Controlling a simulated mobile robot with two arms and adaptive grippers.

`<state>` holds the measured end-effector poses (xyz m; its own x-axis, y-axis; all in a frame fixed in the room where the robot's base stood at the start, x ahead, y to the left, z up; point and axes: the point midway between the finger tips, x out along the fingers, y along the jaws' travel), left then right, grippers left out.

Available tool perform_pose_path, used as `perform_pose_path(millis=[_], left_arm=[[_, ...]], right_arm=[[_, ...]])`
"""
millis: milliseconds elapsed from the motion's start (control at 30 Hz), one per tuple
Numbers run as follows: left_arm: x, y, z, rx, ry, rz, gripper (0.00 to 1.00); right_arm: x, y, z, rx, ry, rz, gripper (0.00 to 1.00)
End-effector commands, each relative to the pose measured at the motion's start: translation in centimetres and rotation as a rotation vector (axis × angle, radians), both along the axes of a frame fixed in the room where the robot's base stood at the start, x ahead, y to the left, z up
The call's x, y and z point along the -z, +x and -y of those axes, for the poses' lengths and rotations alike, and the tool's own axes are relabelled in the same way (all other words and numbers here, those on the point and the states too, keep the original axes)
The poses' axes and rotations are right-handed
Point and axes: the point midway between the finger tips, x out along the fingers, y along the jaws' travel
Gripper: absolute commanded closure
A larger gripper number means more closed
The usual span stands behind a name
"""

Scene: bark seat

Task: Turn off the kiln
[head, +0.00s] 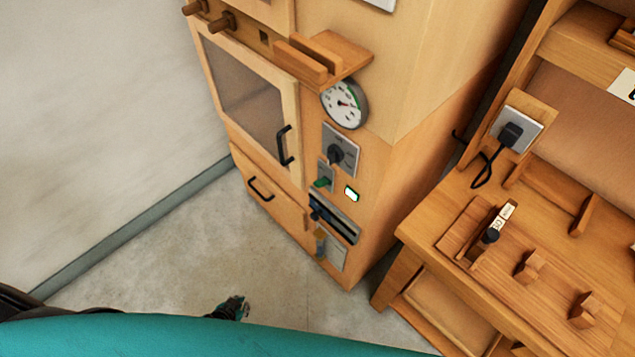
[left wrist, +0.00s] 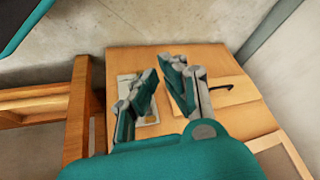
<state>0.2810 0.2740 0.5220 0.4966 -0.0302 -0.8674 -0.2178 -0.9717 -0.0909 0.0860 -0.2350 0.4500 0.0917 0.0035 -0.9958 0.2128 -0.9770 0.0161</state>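The kiln (head: 420,60) is a tall light-wood cabinet with a windowed door (head: 245,85) that looks shut. Its front has a round gauge (head: 344,103), a dark rotary knob (head: 335,155), a green switch (head: 322,182) and a lit whitish-green indicator (head: 351,194). Lower is a dark slotted panel (head: 335,218). My left gripper (head: 237,307) is low, in front of the kiln, apart from the controls. In the left wrist view its fingers (left wrist: 161,70) are spread and empty, partly covering a pale plate (left wrist: 127,92) on the kiln front. My right gripper is out of view.
A wooden bench (head: 460,215) stands right of the kiln, with a plugged-in black cord (head: 508,138) above it and wooden blocks on it. A grey wall (head: 90,120) is at left. Bare floor (head: 180,255) lies in front of the kiln.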

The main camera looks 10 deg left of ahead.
Motion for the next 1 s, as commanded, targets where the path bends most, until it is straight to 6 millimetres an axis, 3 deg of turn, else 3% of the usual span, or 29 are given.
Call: perform_pose_path(millis=[33, 100, 200, 300, 433, 500, 600, 733, 1000], left_arm=[[-2.0, 4.3, -0.2, 0.024, -0.014, 0.102, 1.00], [-5.7, 9.2, 0.2, 0.060, -0.050, 0.234, 1.00], [-12.1, 15.1, 2.1, 0.127, -0.123, 0.415, 1.00], [-18.7, 18.7, 4.9, 0.210, -0.214, 0.569, 1.00], [-25.8, 20.2, 8.6, 0.311, -0.329, 0.703, 1.00], [-28.5, 20.2, 10.1, 0.354, -0.377, 0.747, 1.00], [-31.1, 20.0, 11.5, 0.395, -0.427, 0.784, 1.00], [-32.5, 19.7, 12.3, 0.416, -0.453, 0.801, 1.00], [-32.6, 19.8, 12.4, 0.416, -0.455, 0.803, 1.00]], right_arm=[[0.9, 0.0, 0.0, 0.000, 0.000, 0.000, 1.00], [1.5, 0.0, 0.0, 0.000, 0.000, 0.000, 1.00], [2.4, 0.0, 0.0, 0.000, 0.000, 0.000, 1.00], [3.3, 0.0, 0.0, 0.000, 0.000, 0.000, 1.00], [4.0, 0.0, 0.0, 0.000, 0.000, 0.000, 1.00], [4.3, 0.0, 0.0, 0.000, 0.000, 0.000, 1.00], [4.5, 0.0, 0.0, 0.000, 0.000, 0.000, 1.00], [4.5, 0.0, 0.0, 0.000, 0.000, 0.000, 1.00], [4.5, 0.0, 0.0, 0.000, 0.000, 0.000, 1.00]])
